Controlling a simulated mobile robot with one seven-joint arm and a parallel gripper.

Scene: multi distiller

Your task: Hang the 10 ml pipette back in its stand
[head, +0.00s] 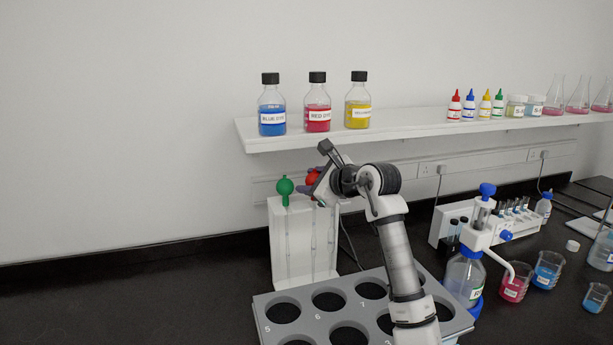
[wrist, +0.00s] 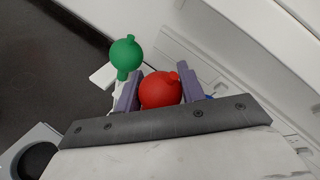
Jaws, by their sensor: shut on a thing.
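The white pipette stand (head: 290,255) stands on the dark bench below the shelf. A pipette with a green bulb (head: 285,187) hangs upright at its left; its bulb also shows in the wrist view (wrist: 125,54). My gripper (head: 312,186) is at the top of the stand, to the right of the green bulb. Its purple fingers are shut on the red bulb (wrist: 160,90) of another pipette. Thin glass stems show in front of the stand, below my gripper. Volume marks are too small to read, and my wrist hides the stand's upper right.
A grey rack with numbered round holes (head: 262,312) lies in front of the stand. The shelf (head: 400,126) with dye bottles (head: 317,105) is close above. A dispenser bottle (head: 464,275) and beakers (head: 548,270) stand at right. The bench left of the stand is clear.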

